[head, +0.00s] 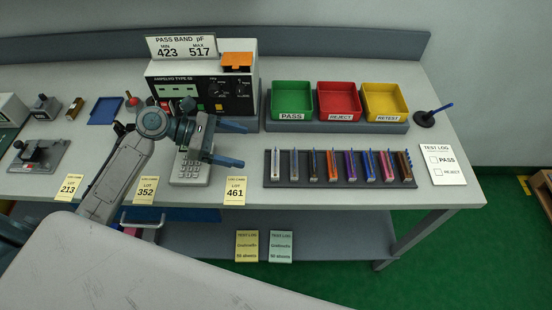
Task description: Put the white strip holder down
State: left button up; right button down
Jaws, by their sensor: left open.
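A dark rack (340,183) on the bench holds several slim upright strip holders of different colours. The leftmost one, whitish with a yellow mark (280,167), looks like the white strip holder and stands in the rack, though it is small in view. My left gripper (236,144) is open, with nothing visible between its fingers. It hangs over the bench left of the rack, above a grey keypad device (190,172). My right gripper is not in view.
Green PASS (291,116), red REJECT (339,116) and yellow RETEST (387,116) bins stand behind the rack. A tester (205,92) stands behind my left gripper. Yellow lot cards (235,190) line the front edge. A test log card (443,165) lies at right.

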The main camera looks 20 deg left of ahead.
pick_arm(q)
jog(key=x, duration=0.3)
jog(key=shift+d+r+p, duration=0.1)
jog(key=shift+d+p, duration=0.1)
jog(key=shift+p, duration=0.1)
jog(key=shift+w+d, duration=0.1)
jog(key=shift+d, duration=0.1)
jog(key=shift+w+d+f, duration=0.1)
jog(key=shift+d+f, duration=0.1)
jog(key=shift+f, duration=0.1)
jog(key=shift+d+f+p, duration=0.1)
jog(key=shift+d+p, duration=0.1)
jog(key=shift+p, duration=0.1)
jog(key=p+x, duration=0.1)
jog(key=x, duration=0.2)
jog(key=shift+w+d+f, duration=0.1)
jog(key=shift+f, duration=0.1)
jog(key=shift+w+d+f, duration=0.15)
jog(key=shift+d+f, duration=0.2)
jog(key=shift+d, duration=0.15)
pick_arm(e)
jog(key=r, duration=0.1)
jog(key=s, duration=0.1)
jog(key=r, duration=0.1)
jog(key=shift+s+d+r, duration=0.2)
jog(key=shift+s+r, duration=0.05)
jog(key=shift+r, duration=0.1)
